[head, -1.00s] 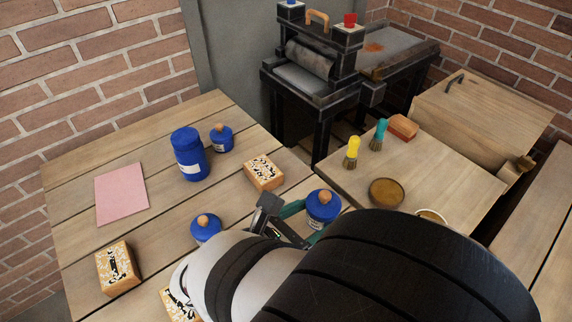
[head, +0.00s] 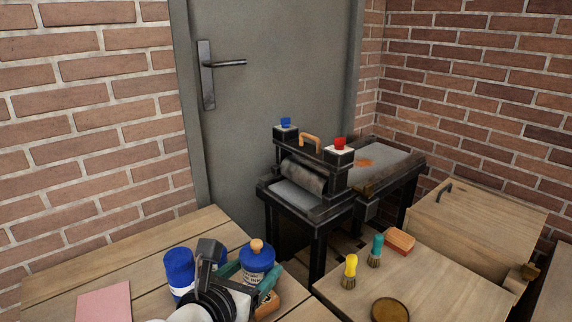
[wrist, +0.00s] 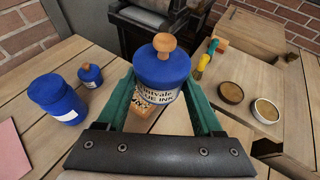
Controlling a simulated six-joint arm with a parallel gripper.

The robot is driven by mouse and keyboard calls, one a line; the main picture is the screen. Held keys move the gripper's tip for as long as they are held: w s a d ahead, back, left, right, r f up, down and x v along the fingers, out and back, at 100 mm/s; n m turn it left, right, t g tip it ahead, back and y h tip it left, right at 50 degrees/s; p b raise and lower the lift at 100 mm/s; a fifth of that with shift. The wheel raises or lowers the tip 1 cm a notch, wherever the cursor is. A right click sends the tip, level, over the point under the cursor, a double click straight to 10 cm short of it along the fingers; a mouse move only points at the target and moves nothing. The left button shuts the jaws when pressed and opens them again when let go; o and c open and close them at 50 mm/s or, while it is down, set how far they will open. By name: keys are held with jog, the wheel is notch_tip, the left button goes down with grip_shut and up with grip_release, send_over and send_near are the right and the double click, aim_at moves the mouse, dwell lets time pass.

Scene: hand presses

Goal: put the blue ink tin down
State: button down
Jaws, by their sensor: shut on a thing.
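The blue ink tin (head: 257,262) has a round wooden knob on its lid and a pale label. In the wrist view the tin (wrist: 160,75) stands upright between my green fingers, and its label ends in "UE INK". My gripper (wrist: 162,98) is shut on its sides. In the head view my gripper (head: 250,278) holds it over the wooden table (head: 75,270), seemingly raised. An orange-sided block with a black and white face (wrist: 146,115) shows partly behind and below the tin. The tin's base is hidden by the fingers and palm.
Left of the tin are a taller blue tin (wrist: 58,98), a smaller knobbed blue tin (wrist: 90,75) and pink paper (head: 105,303). The black press (head: 315,185) stands behind. The right-hand table holds yellow (head: 349,270) and teal (head: 375,250) brushes and a round brown dish (head: 389,310).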

jog(key=w+a+n+y, duration=0.2)
jog(key=a+n+y, duration=0.1)
jog(key=a, duration=0.4)
jog(key=w+a+n+y, duration=0.2)
jog(key=a+y, duration=0.1)
jog(key=a, duration=0.5)
jog(key=n+g+y, duration=0.2)
jog(key=n+y, duration=0.3)
send_over(91, 317)
jog(key=s+d, duration=0.1)
jog(key=d, duration=0.1)
jog(key=f, duration=1.3)
jog(key=shift+d, duration=0.2)
jog(key=f, duration=0.4)
jog(key=shift+s+a, duration=0.15)
jog(key=shift+a, duration=0.05)
jog(key=shift+f, duration=0.15)
jog(key=shift+f, duration=0.1)
jog(key=shift+c, duration=0.2)
grip_release()
